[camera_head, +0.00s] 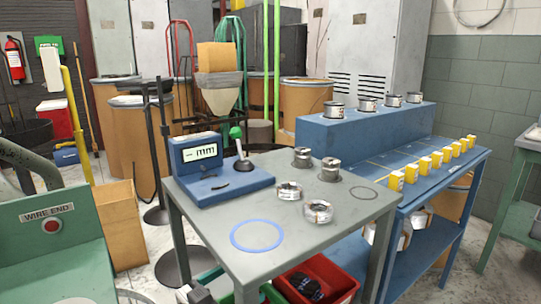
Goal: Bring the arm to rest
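Neither of my grippers can be made out in the head view. A small grey and black piece (195,292) shows at the bottom edge, left of the table leg; I cannot tell what it is. The grey table (205,225) stands in the middle. On it are a blue gauge with a "mm" display (198,152), a green-knobbed lever (236,140), two metal spools (330,170) at the back and two clear-wrapped coils (318,211) nearer. A blue ring (257,248) is marked at the front and a dark ring (364,193) at the right.
A blue bench (440,192) at the right carries several yellow blocks (436,160) and a raised shelf with spools (333,110). A green machine labelled "WIRE END" (50,255) stands at the left. A red bin (335,274) sits below the table. The table's front left is clear.

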